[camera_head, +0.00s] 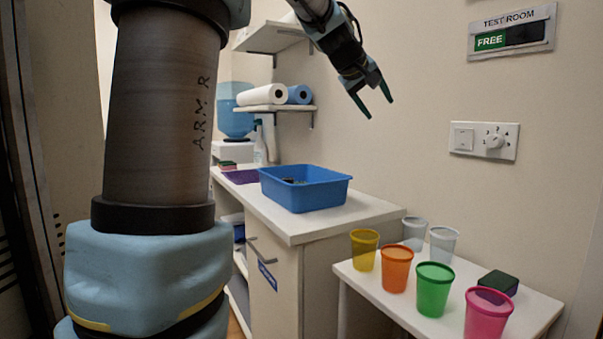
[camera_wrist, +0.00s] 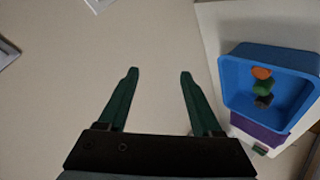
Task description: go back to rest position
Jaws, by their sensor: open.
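My gripper (camera_head: 374,101) is raised in the air beside the wall, above and to the right of the blue bin. Its two green fingers are spread apart with nothing between them. In the wrist view my gripper (camera_wrist: 158,75) also shows open and empty, with plain wall behind it. My own arm fills the left of the head view.
A blue bin (camera_head: 322,194) stands on the white counter (camera_head: 290,224); in the wrist view it holds a few small items. Several coloured cups, such as the green cup (camera_head: 434,290), and a dark green block (camera_head: 498,282) stand on a lower table (camera_head: 410,317). Shelves hold paper rolls (camera_head: 262,95).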

